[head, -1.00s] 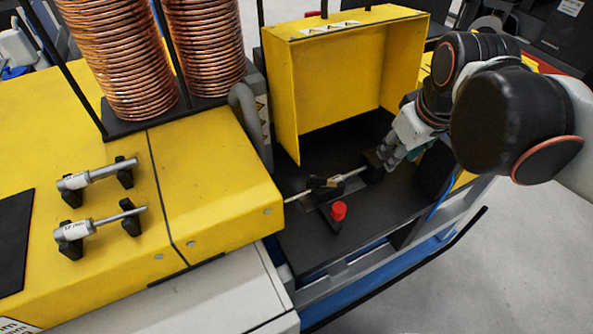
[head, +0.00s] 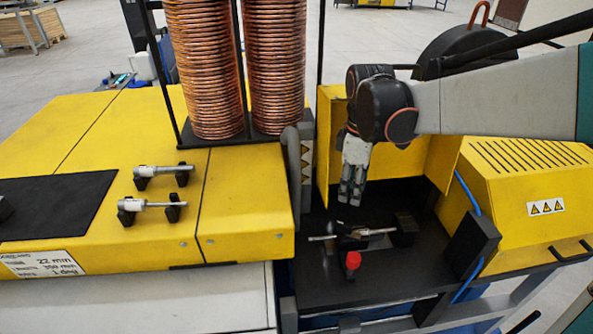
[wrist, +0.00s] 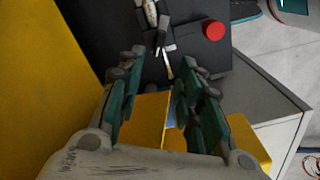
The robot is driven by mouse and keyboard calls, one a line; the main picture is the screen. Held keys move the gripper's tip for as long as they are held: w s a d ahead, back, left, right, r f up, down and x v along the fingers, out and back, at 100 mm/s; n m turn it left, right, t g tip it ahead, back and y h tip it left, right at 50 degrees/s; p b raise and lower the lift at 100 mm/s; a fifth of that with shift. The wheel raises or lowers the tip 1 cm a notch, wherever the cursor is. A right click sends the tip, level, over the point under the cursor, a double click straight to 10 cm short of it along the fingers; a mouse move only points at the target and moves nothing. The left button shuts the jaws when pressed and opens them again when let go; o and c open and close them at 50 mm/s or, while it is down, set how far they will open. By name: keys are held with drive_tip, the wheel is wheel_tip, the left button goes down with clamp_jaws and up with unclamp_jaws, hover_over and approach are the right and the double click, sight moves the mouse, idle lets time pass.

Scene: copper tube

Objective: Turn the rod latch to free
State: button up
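A thin silvery rod (head: 375,232) lies roughly level above the black deck of the machine. It passes through a small black clamp (head: 348,241), and its right end meets a black block (head: 404,231). A red knob (head: 352,260) stands just in front of the clamp; it also shows in the wrist view (wrist: 213,30). I cannot tell which part is the latch. My gripper (head: 350,197) points down above the deck, behind the rod and apart from it. In the wrist view my gripper (wrist: 162,62) is open, with its fingers apart and nothing held. The rod (wrist: 167,66) shows beyond the fingertips.
A yellow guard (head: 323,150) stands beside and behind my gripper. Two more rods (head: 160,171) rest in black holders on the yellow top at left. Tall copper coils (head: 205,70) stand behind. A vented yellow housing (head: 520,185) closes off the right side.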

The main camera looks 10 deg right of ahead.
sight(346, 224)
wheel_tip(346, 224, down, 13)
drive_tip(key=b, duration=0.3)
drive_tip(key=shift+b, duration=0.35)
drive_tip(key=shift+c, duration=0.5)
clamp_jaws()
